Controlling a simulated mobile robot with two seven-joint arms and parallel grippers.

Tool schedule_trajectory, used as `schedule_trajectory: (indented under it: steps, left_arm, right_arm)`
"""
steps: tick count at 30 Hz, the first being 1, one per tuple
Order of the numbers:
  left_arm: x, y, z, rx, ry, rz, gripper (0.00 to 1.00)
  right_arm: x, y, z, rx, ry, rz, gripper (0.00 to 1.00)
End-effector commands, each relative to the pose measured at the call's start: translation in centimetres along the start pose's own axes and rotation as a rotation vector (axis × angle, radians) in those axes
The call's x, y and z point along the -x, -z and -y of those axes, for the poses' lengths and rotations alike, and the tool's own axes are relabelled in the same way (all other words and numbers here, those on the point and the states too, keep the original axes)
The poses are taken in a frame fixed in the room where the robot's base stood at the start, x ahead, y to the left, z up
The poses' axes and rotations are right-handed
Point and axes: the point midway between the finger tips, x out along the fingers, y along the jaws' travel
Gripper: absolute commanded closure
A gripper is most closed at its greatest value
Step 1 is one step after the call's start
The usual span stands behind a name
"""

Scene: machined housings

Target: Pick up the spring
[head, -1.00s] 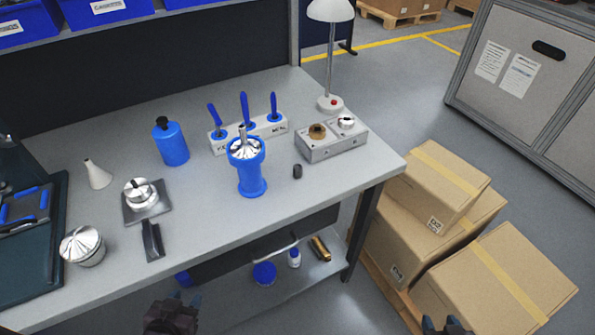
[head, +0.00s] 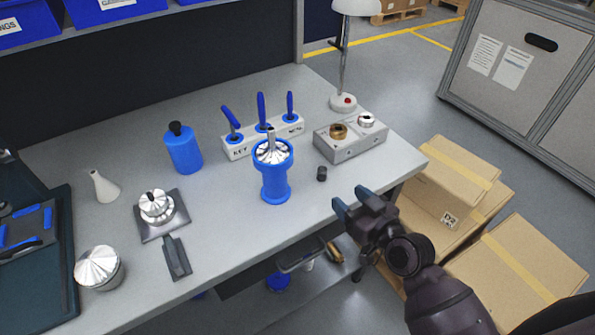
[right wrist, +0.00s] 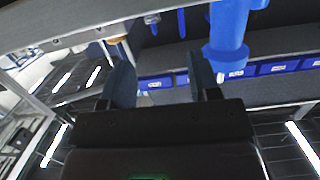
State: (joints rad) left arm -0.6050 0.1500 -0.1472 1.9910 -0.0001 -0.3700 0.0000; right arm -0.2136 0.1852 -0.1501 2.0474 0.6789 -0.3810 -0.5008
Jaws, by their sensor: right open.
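A small dark cylinder (head: 321,173) stands on the grey workbench near its front right edge. It is the likeliest spring, but it is too small for me to make out coils. My right gripper (head: 350,199) is open and empty, just in front of the bench edge, to the right of and nearer than the dark cylinder. In the right wrist view its two fingers (right wrist: 162,78) are spread with nothing between them. I cannot make out the dark cylinder in that view. My left gripper is not in view.
A blue stand (head: 275,181) with a finned metal part is left of the cylinder. Behind are a grey block (head: 347,147) with two round fittings and a white rack (head: 238,150) of blue-handled tools. Cardboard boxes (head: 520,265) stand right of the bench (head: 225,225).

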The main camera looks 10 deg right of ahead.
Motion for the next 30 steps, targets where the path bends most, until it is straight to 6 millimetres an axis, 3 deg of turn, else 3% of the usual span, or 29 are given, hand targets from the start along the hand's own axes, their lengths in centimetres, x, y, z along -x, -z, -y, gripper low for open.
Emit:
schedule_trajectory:
  steps: [7, 12, 20, 30]
  left_arm:
    - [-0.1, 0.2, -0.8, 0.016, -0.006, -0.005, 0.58]
    - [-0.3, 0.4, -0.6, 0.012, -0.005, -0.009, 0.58]
    - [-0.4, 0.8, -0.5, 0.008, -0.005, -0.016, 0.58]
    - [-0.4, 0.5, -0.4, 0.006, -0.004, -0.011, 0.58]
  right_arm:
    - [-2.6, 0.0, -0.1, 0.024, -0.002, -0.001, 0.44]
    - [-4.8, 0.0, -0.1, 0.024, -0.003, 0.001, 0.44]
    - [-6.4, 0.1, -0.2, 0.023, -0.003, 0.001, 0.44]
    - [-10.4, 0.2, -0.6, 0.024, -0.003, 0.002, 0.44]
